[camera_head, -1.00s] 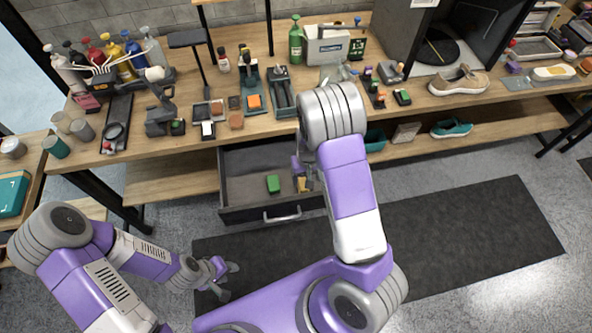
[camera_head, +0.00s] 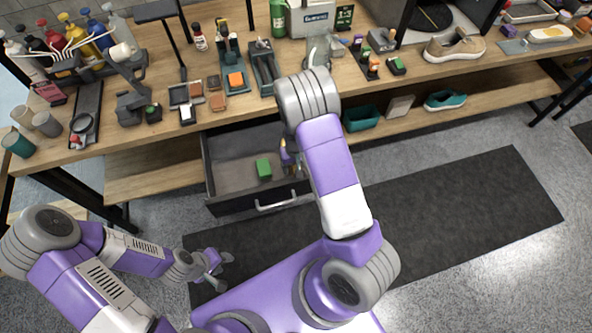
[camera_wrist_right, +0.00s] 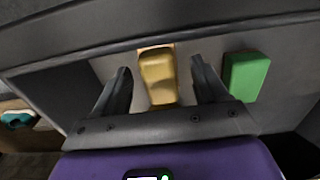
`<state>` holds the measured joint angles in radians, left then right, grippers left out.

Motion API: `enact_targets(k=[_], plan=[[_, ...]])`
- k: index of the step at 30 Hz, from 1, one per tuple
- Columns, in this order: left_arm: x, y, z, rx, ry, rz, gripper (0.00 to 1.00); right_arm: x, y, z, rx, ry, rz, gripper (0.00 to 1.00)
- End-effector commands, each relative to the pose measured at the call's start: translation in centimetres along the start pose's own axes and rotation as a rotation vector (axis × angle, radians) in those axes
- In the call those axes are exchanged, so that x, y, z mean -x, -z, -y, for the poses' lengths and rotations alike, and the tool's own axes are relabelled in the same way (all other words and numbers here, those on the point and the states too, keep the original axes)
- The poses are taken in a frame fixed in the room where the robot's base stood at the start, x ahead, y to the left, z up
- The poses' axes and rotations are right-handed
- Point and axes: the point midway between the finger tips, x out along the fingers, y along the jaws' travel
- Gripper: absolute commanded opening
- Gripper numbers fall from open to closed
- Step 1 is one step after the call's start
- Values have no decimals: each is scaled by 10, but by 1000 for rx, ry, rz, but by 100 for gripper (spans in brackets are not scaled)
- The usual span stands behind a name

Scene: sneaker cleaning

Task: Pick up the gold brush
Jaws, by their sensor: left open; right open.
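The gold brush (camera_wrist_right: 157,78) lies in the open drawer (camera_head: 225,177), and its pale end shows against the drawer wall in the right wrist view. My right gripper (camera_wrist_right: 160,66) is open, with one finger on each side of the brush. No contact between the fingers and the brush shows. In the head view my right arm covers most of this gripper and the brush. A green block (camera_head: 264,168) lies to the left of the gripper there; it also shows right of the fingers in the wrist view (camera_wrist_right: 246,75). My left gripper (camera_head: 213,268) is open and empty above the floor mat.
The drawer's front wall and handle (camera_head: 276,204) face me. The wooden workbench (camera_head: 160,135) above holds bottles, tools and small trays. A beige shoe (camera_head: 455,46) stands at its right. A teal shoe (camera_head: 445,100) is on the lower shelf. The dark mat (camera_head: 470,215) is clear at right.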

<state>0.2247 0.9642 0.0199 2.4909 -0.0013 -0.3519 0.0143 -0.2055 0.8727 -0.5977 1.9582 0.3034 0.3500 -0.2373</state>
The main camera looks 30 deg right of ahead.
Motion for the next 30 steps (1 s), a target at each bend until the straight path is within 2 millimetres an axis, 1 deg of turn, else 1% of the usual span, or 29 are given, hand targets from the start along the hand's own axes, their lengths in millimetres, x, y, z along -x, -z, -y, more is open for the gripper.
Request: enact_targets(k=[1, 3, 10, 11, 22, 28, 30], plan=[[-4, 0, 2, 0, 0, 0, 43, -11, 0, 0, 0, -1, 1, 72], [-6, 0, 2, 0, 0, 0, 43, -18, 0, 0, 0, -1, 0, 72], [-5, 0, 2, 0, 0, 0, 43, -19, 0, 0, 1, 0, -1, 72], [-5, 0, 2, 0, 0, 0, 43, -18, 0, 0, 1, 0, -1, 69], [-5, 0, 2, 0, 0, 0, 43, -18, 0, 0, 0, -1, -1, 13], [-5, 0, 2, 0, 0, 0, 43, -18, 0, 0, 1, -1, -1, 12], [-4, 0, 2, 0, 0, 0, 43, -15, 0, 0, 1, -1, -1, 12]])
